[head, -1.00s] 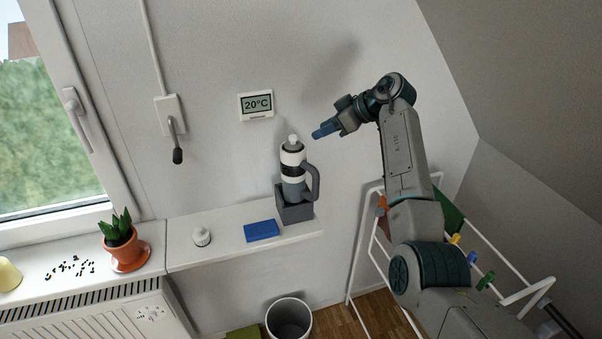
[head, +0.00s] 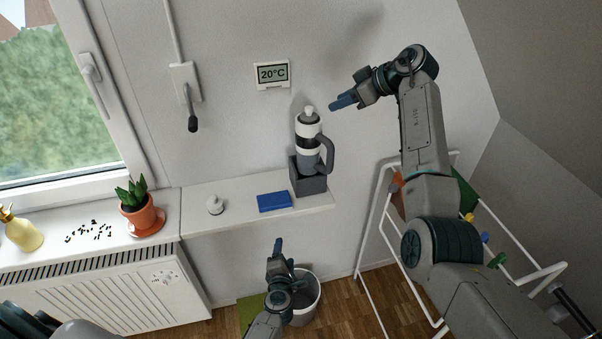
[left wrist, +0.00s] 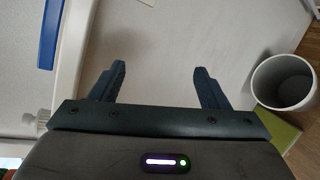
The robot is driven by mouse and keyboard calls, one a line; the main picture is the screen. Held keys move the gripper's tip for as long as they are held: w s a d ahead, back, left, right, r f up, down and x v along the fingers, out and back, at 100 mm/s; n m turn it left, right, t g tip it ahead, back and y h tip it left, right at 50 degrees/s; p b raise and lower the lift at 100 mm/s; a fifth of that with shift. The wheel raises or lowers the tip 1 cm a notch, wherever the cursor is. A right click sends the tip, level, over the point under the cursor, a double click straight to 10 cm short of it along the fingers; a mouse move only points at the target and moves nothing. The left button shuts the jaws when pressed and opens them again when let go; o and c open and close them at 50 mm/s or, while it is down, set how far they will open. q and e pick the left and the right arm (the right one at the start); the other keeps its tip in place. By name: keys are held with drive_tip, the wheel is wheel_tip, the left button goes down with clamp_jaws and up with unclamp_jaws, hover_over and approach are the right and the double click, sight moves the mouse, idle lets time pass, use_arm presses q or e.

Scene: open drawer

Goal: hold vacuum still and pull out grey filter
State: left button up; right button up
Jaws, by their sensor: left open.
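The handheld vacuum (head: 308,134) stands upright in a dark grey holder (head: 311,185) on the right end of the shelf. It has white and dark bands, a dark loop handle on its right and a pale knob on top. I cannot tell which part is the grey filter. My left gripper (head: 278,243) is below and left of the vacuum, in front of the shelf. In the left wrist view its two fingers (left wrist: 161,78) are spread with nothing between them. My right gripper (head: 340,104) is up and right of the vacuum, apart from it. Its opening is unclear side-on.
On the shelf (head: 240,197) are a blue block (head: 274,202) and a small white bottle (head: 215,205). A plant pot (head: 141,217) stands further left. A bin (head: 307,300) is on the floor below. A white drying rack (head: 372,225) stands at right.

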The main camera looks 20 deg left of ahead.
use_arm(q)
drive_tip(key=w+r+n, duration=0.1)
drive_tip(key=r+n, duration=0.1)
drive_tip(key=r, duration=0.1)
drive_tip(key=w+r+n, duration=0.2)
drive_tip(key=r+n, duration=0.1)
drive_tip(key=r, duration=0.1)
drive_tip(key=w+r+n+y, duration=0.1)
drive_tip(key=r+n, duration=0.1)
drive_tip(key=r, duration=0.2)
drive_tip(key=shift+w+a+r+n, duration=0.1)
drive_tip(key=shift+w+r+n, duration=0.15)
drive_tip(key=shift+n, duration=0.15)
drive_tip(key=n+t+h, duration=0.3)
drive_tip(key=n+t, duration=0.1)
approach(307, 146)
drive_tip(key=w, duration=0.4)
drive_tip(key=w+a, duration=0.1)
drive_tip(key=w, duration=0.6)
drive_tip(key=shift+w+a+r, duration=0.25)
drive_tip(key=shift+w+a, duration=0.05)
drive_tip(key=shift+a, duration=0.1)
drive_tip(key=c, duration=1.3)
drive_tip(key=shift+c, duration=0.2)
